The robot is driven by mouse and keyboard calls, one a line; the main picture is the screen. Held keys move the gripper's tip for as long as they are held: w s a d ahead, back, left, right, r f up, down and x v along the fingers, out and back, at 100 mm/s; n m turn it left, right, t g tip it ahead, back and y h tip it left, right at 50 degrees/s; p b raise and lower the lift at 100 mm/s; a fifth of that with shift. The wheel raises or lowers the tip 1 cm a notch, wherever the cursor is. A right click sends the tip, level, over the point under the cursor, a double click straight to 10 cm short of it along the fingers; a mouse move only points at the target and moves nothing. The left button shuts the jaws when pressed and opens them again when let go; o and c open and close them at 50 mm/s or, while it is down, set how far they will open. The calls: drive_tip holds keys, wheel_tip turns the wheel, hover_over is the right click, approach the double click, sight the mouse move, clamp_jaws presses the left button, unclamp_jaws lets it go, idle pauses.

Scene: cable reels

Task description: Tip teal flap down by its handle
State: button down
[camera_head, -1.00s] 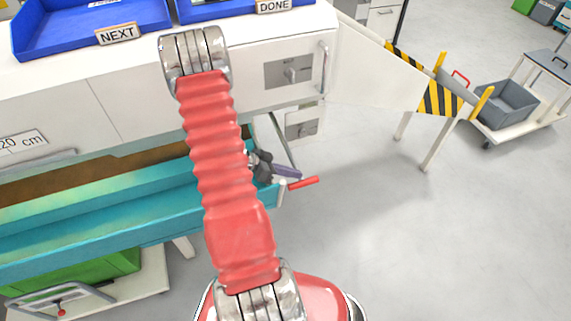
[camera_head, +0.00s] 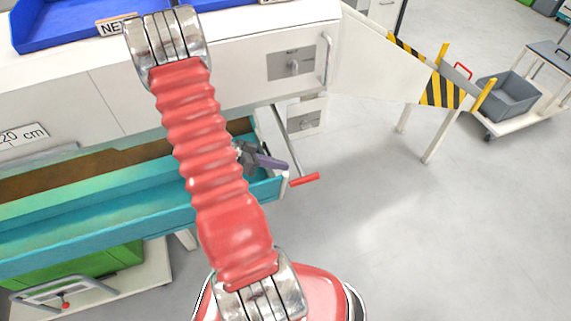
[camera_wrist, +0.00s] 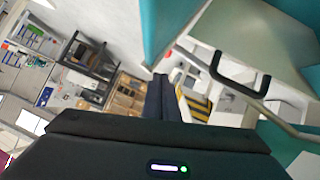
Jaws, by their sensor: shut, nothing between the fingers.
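The teal flap (camera_head: 90,225) is a long trough-like panel along the front of the white bench, partly hidden by my arm. A red grip (camera_head: 304,179) on a metal rod sticks out past its right end. My gripper (camera_head: 286,166) is just above and left of that grip, apart from it in the picture. In the wrist view my gripper's dark fingers (camera_wrist: 158,82) are closed together with nothing between them. To their right a black U-shaped handle (camera_wrist: 238,80) shows, near teal surfaces. I cannot tell which of the two handles belongs to the flap.
Blue trays (camera_head: 70,20) stand on the bench top. A green box (camera_head: 80,268) on a low cart lies under the flap. A black-and-yellow striped chute (camera_head: 440,88) and grey bin (camera_head: 510,95) are at right. The floor right of the flap is clear.

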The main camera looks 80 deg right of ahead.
drive_tip(key=shift+w+a+r, duration=0.85)
drive_tip(key=shift+w, duration=0.15)
drive_tip(key=w+a+r+n+t, duration=0.7)
drive_tip(key=w+a+r+n, duration=0.4)
drive_tip(key=w+a+r, duration=0.45)
drive_tip(key=w+a+r+n+t+y, duration=0.1)
drive_tip(key=a+r+n+t, duration=0.2)
drive_tip(key=a, duration=0.5)
drive_tip(key=w+a+r+n+t+y, duration=0.1)
drive_tip(key=a+r+n+t+y, duration=0.1)
drive_tip(key=a+r+n, duration=0.4)
drive_tip(key=w+a+r+n+t+y, duration=0.1)
drive_tip(key=a+r+n+t, duration=0.3)
drive_tip(key=a+n, duration=0.3)
drive_tip(key=a, duration=0.5)
drive_tip(key=shift+a+r+n+y, duration=0.15)
drive_tip(key=shift+r+n+y, duration=0.15)
drive_tip(key=shift+r, duration=0.1)
